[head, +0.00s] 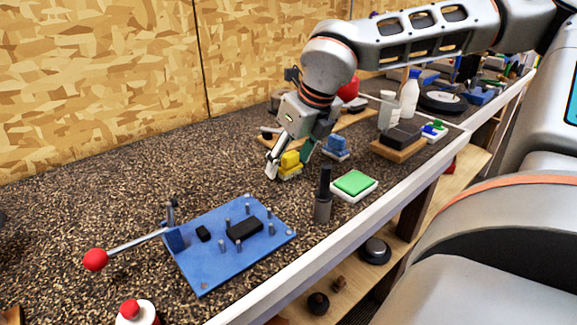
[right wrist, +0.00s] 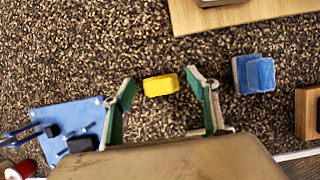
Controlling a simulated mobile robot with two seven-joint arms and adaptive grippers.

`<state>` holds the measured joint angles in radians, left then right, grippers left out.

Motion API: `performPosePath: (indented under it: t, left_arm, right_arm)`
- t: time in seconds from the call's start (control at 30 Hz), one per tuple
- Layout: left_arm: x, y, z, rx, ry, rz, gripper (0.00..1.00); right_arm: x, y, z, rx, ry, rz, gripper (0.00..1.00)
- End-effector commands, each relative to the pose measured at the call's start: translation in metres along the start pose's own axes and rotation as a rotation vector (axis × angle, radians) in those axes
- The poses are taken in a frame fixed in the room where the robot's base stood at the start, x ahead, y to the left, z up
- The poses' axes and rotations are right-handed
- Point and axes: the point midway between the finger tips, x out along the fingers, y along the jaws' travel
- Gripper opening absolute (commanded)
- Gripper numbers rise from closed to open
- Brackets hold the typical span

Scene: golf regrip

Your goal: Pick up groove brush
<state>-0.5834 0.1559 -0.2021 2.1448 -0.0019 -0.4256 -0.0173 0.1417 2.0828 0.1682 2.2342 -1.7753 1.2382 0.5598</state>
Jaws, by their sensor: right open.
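A small yellow block-shaped piece (head: 290,159) with a paler lower part sits on the speckled bench top; it looks like the groove brush, though no bristles show clearly. In the right wrist view the yellow piece (right wrist: 161,85) lies between the fingers. My right gripper (head: 288,164) is open, pointing down, with one finger on each side of the yellow piece. In the right wrist view the open fingers (right wrist: 161,80) show a gap to the piece on both sides. My left gripper is not in view.
A blue block (head: 336,145) sits close by on the right. A blue plate with pegs and a red-knobbed lever (head: 206,262) lies at front left.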

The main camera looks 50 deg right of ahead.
Motion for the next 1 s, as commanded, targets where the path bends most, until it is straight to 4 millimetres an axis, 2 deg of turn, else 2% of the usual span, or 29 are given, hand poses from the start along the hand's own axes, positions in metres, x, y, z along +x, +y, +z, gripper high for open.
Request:
performPosePath:
  t: [0.2,0.37,0.77,1.0]
  left_arm:
    - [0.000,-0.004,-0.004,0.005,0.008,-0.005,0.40]
    - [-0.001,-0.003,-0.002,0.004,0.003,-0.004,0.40]
    - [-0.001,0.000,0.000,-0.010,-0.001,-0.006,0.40]
    - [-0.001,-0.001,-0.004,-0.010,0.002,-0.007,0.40]
  right_arm:
    - [-0.001,0.000,0.001,0.000,-0.003,0.000,0.58]
    - [-0.001,0.000,0.001,0.000,-0.003,0.000,0.18]
    - [-0.003,0.000,0.002,0.000,-0.004,0.000,0.18]
    - [-0.027,0.000,0.012,0.000,-0.010,-0.002,0.18]
